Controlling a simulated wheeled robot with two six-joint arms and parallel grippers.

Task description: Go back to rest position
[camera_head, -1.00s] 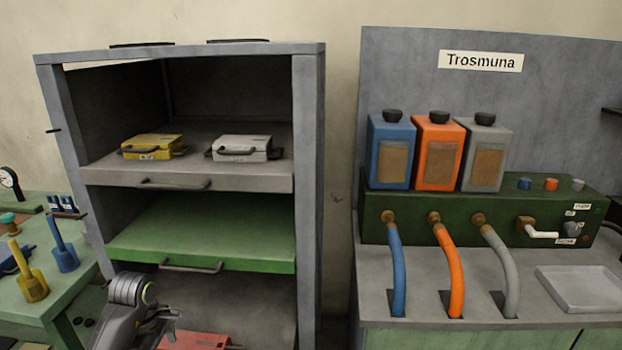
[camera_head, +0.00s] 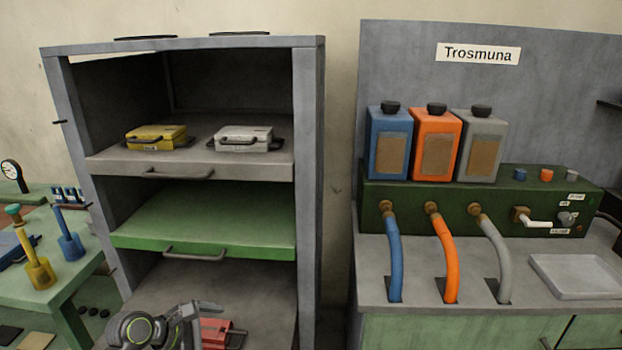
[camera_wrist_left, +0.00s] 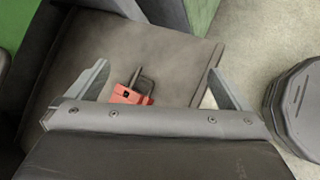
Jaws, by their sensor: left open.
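My left gripper (camera_head: 196,318) is at the bottom of the head view, in front of the lowest shelf of the grey rack (camera_head: 308,200). In the left wrist view its two fingers (camera_wrist_left: 161,84) are wide apart with nothing between their tips. A red case (camera_head: 222,333) with a dark handle lies on the lowest shelf, partly hidden by my gripper in the head view. The red case also shows beyond the fingers in the left wrist view (camera_wrist_left: 126,96). My right gripper is in neither view.
The top shelf holds a yellow case (camera_head: 157,136) and a white case (camera_head: 244,139). The green shelf (camera_head: 215,216) is empty. A green table (camera_head: 60,295) with tools stands left. A hose station (camera_head: 470,212) and grey tray (camera_head: 575,277) stand right.

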